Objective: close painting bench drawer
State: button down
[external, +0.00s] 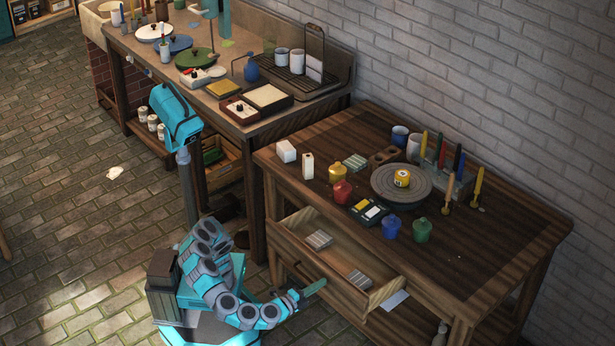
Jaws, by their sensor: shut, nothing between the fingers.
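The painting bench (490,250) stands at the right against the brick wall. Its wooden drawer (325,262) is pulled out at the front of the bench, toward my arm. Two small pale slatted blocks lie inside it, one at the left (319,239) and one at the right (358,279). My gripper (318,288) is shut and empty, just in front of the drawer's front panel. I cannot tell whether its tip touches the panel or the dark handle there.
The brick floor (80,230) at left is mostly clear.

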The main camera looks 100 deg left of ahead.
jog(key=shift+w+a, duration=0.15)
jog(key=b+x, duration=0.1)
jog(key=x, duration=1.8)
jog(key=shift+w+a+f, duration=0.1)
jog(key=shift+a, duration=0.1)
jog(key=shift+w+a, duration=0.35)
jog(key=shift+w, duration=0.2)
jog(key=shift+a, duration=0.15)
jog(key=shift+s+d+b, duration=0.35)
jog(key=shift+s+d, duration=0.05)
jog(key=shift+d, duration=0.05)
jog(key=v, duration=1.3)
jog(key=shift+s+d, duration=0.1)
